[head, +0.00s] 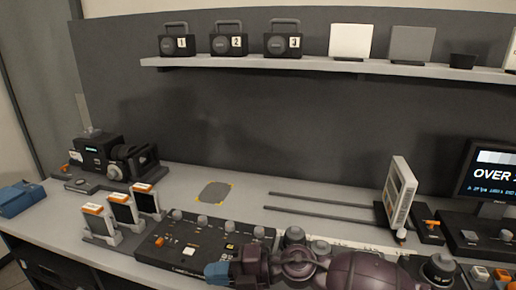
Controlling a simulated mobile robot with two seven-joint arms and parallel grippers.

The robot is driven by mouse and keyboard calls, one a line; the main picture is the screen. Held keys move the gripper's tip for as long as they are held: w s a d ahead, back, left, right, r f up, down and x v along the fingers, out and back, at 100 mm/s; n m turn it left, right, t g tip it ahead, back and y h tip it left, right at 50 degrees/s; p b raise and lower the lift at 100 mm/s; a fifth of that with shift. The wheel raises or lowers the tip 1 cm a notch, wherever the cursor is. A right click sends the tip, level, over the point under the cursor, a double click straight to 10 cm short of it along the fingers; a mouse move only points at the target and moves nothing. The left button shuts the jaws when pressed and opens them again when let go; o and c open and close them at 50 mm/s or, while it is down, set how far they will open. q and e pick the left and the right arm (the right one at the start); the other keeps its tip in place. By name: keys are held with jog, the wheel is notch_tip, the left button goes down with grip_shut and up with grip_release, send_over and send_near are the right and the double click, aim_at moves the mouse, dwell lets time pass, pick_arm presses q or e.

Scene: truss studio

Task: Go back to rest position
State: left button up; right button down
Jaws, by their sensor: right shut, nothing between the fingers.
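My right gripper (217,272) is at the bottom centre of the head view, at the end of my dark purple arm, which reaches in from the lower right. Its blue fingertips are shut and hold nothing. They are over or just in front of the black control panel (172,251) with knobs; I cannot tell if they touch it. My left gripper is not in view.
A grey desk (333,187) carries upright cards in stands (121,210), a camera-like device (120,158), two dark rails (320,209), an upright white panel (399,193) and a monitor (492,172). Numbered black boxes (229,41) stand on the shelf (215,62). The desk's middle is mostly clear.

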jog(key=w+d+r+m+t+h, duration=0.25)
jog(key=d+m+t, duration=0.35)
jog(key=m+t, duration=0.35)
jog(key=w+d+r+m+t+h, duration=0.1)
jog(key=d+m+t+h, duration=0.3)
jog(key=d+m+t, duration=0.5)
jog(key=s+d+f+m+g+h, duration=0.5)
jog(key=d+f+m+h, duration=0.35)
jog(key=d+m, duration=0.2)
jog(key=s+d+f+m+g+h, duration=0.1)
jog(key=s+d+f+m+g, duration=0.2)
jog(key=s, duration=0.4)
jog(key=s+d+f+g+h, duration=0.1)
jog(key=s+d+f+g, duration=0.2)
jog(key=s, duration=0.4)
jog(key=s+d+f+m+g+h, duration=0.1)
jog(key=s+d+f+m+g, duration=0.1)
jog(key=s+d+g, duration=0.4)
jog(key=w+a+f+t+b, duration=0.1)
jog(key=w+f+t+b, duration=0.2)
jog(key=f, duration=0.7)
jog(key=w+f+n+t+y+b, duration=0.1)
jog(key=w+f+t+b, duration=0.2)
jog(key=f+t+b, duration=0.3)
notch_tip(320, 180, down, 5)
jog(key=shift+a+f+t+b, duration=0.15)
jog(key=shift+a+t+b, duration=0.25)
jog(key=shift+b, duration=0.1)
